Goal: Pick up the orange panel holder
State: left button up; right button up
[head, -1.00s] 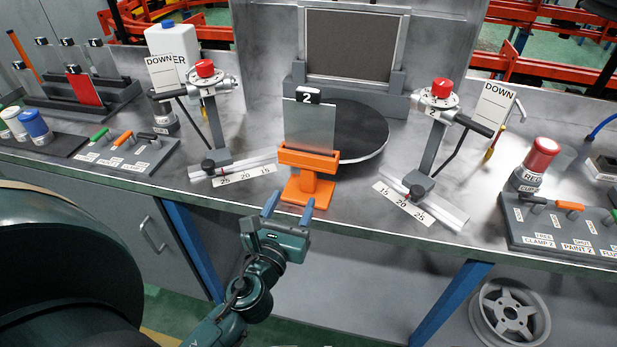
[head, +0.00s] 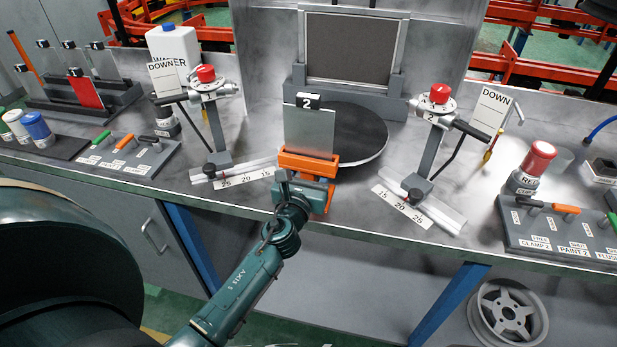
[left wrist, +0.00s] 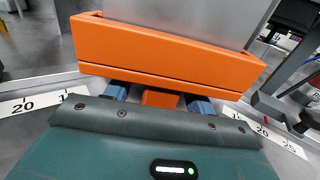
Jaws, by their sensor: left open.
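The orange panel holder (head: 308,162) stands upright on the workbench in front of the round black turntable. A grey panel (head: 309,131) with a black tag marked 2 stands in its slot. In the left wrist view the holder's wide top block (left wrist: 165,50) spans the picture. My left gripper (head: 306,185) is at the front of the holder, just below the top block. In the left wrist view its two blue fingers (left wrist: 158,99) are apart, one on each side of the orange stem (left wrist: 160,98). The fingertips are hidden under the block. My right gripper is not in view.
The black turntable (head: 362,135) lies behind the holder. Clamp stands with red knobs rise on the left (head: 212,120) and right (head: 433,130), with scale strips at their feet. A lever panel (head: 565,235) sits at the right. The bench's front edge is close below the holder.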

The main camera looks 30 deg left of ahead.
pick_arm(q)
jog(key=shift+w, duration=0.1)
grip_shut()
dwell(0.6)
